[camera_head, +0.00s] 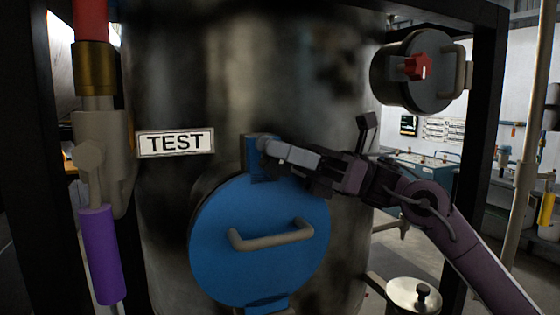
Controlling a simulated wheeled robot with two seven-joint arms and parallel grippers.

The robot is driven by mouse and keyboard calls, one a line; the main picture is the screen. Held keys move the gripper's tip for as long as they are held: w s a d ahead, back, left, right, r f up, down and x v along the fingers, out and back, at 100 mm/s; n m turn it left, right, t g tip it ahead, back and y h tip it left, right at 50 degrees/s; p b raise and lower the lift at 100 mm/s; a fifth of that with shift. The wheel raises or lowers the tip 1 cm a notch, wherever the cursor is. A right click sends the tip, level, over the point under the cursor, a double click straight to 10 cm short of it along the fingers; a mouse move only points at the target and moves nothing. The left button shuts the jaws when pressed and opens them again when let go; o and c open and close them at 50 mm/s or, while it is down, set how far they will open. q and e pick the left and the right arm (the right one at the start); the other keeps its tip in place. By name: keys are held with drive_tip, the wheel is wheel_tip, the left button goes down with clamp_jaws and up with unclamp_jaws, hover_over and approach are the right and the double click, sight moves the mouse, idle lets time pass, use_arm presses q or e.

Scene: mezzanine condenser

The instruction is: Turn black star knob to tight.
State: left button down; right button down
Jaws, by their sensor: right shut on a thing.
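My right gripper (272,151) reaches in from the right, with its fingers closed at the blue tab (254,143) above the round blue hatch cover (232,275). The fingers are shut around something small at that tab. The fingers hide it, so the black star knob's shape and turn angle cannot be made out. The blue cover looks closed against the dark metal tank (240,70) and has a grey bar handle (272,236). My left gripper is not in view.
A TEST sign (175,142) is on the tank. A pipe with a purple sleeve (102,253) stands at left. At upper right is a round grey cover (436,92) with a red knob (418,67). A silver lid with a black knob (422,292) is at lower right.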

drive_tip(key=c, duration=1.2)
unclamp_jaws()
drive_tip(key=shift+c, duration=0.2)
drive_tip(key=b+v, duration=0.3)
drive_tip(key=v, duration=0.4)
drive_tip(key=shift+w+d+f, duration=0.15)
drive_tip(key=shift+d+f, duration=0.05)
drive_tip(key=shift+d, duration=0.15)
